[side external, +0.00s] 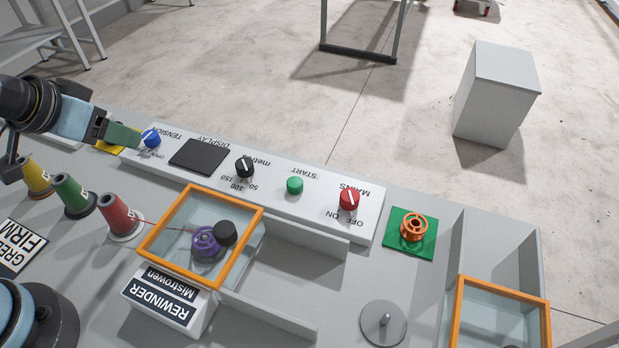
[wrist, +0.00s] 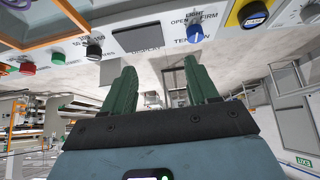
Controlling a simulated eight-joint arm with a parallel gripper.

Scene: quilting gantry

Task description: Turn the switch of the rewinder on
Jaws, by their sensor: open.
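The rewinder's white control panel (side external: 290,205) carries a red MAINS knob (side external: 349,199) with OFF and ON labels. A white mark shows on the knob, but I cannot tell surely which label it points at. The red knob also shows at the far left of the wrist view (wrist: 28,68). My gripper (side external: 138,138) is at the panel's other end, close to the blue TENSION knob (side external: 151,138), well away from the red knob. In the wrist view its green fingers (wrist: 160,70) are apart with nothing between them; the blue knob (wrist: 195,33) shows just past the right fingertip.
A green START button (side external: 295,185), a black metre knob (side external: 245,166) and a dark display (side external: 199,156) lie between. An orange-framed clear cover (side external: 250,232) stands before the panel.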

